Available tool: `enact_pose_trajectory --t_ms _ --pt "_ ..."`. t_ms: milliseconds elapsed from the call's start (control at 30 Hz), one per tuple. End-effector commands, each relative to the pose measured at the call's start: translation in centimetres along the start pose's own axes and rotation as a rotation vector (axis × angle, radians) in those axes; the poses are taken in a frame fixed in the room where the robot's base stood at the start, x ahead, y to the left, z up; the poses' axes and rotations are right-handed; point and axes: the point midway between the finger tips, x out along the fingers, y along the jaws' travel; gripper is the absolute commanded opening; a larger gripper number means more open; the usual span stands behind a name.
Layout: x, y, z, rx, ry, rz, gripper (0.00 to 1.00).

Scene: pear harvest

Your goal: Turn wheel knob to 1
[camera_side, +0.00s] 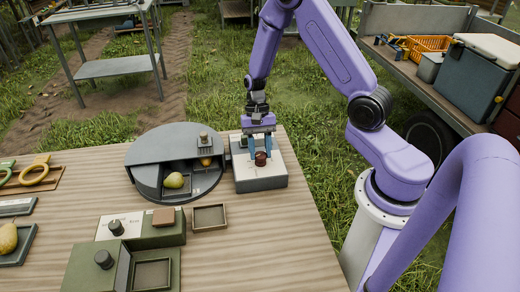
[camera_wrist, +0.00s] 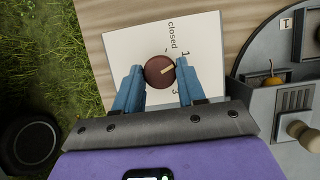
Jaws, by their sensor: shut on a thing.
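The wheel knob (camera_side: 260,159) is a dark red-brown disc on a grey box with a pale top plate (camera_side: 270,177). In the wrist view the knob (camera_wrist: 157,75) carries a cream pointer line aimed right and slightly up. The plate (camera_wrist: 130,45) reads "closed", "1" and "3" around the knob. The pointer lies between the "1" and the "3", toward my right finger, which hides part of the plate there. My gripper (camera_side: 260,150) points down over the box, its blue fingers shut on opposite sides of the knob. The fingers also show in the wrist view (camera_wrist: 158,80).
A round grey wheel housing (camera_side: 150,150) with a pear (camera_side: 174,180) in an opening stands directly left of the box. Green boxes with black knobs (camera_side: 103,259) and a small tray (camera_side: 209,217) are nearer. The table's right front is clear.

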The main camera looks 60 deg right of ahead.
Motion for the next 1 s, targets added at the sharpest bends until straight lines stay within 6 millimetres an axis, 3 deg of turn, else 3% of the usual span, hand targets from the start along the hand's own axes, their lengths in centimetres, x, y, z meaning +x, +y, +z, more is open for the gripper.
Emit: enact_pose_trajectory --t_ms 233,267,333,733,1000 --pt "-0.1 -0.1 -0.1 0.000 0.004 -0.004 0.09" --pt "-0.1 -0.1 -0.1 0.000 0.004 -0.004 0.43" --pt "-0.1 -0.1 -0.1 0.000 0.004 -0.003 0.65" --pt "-0.6 -0.1 -0.1 -0.001 0.002 -0.003 0.65" --pt "-5.1 -0.1 -0.1 -0.003 0.007 -0.006 0.65"
